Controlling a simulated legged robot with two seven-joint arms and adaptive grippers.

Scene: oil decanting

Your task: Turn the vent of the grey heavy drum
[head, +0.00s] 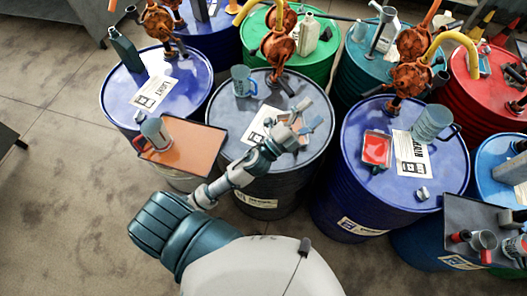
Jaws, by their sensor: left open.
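The grey drum (228,138) stands upright in the middle of the head view, with a rust-orange pump (279,48) at its far edge. A white paper label (256,133) lies on its lid, partly covered by my gripper. My left gripper (312,122) is over the right part of the lid, fingers spread and empty. I cannot tell whether it touches the lid. I cannot make out the vent; the gripper and wrist hide part of the lid. My right gripper is not in view.
A blue-grey mug (241,82) stands on the grey lid's far left. An orange-brown tray (195,148) with a mug (156,133) is close left. Blue drums (190,88) (357,142) flank the grey one; a green drum (322,62) is behind. Floor is clear at lower left.

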